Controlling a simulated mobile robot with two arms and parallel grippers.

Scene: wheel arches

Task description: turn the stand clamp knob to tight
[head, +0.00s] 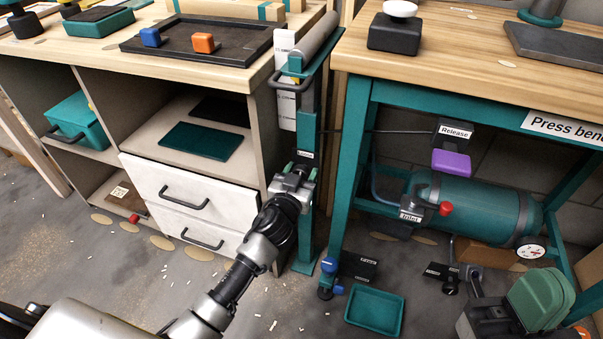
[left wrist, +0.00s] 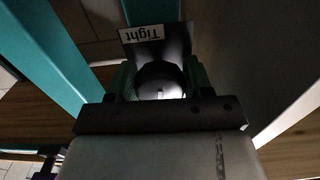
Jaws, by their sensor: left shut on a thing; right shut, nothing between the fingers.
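The stand (head: 308,122) is a tall teal post between the drawer cabinet and the press bench. My left gripper (head: 292,180) reaches its clamp from the front and is shut on the clamp knob. The knob (left wrist: 160,76) is dark and round, held between the two green fingers in the left wrist view. A plate with an upside-down "Tight" label (left wrist: 142,33) is just beyond the knob. The fingers hide the knob in the head view, and I cannot tell how far it is turned.
The white-drawer cabinet (head: 190,195) stands close on the left. The press bench leg (head: 350,165) is close on the right, with a teal tank (head: 470,207) underneath.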

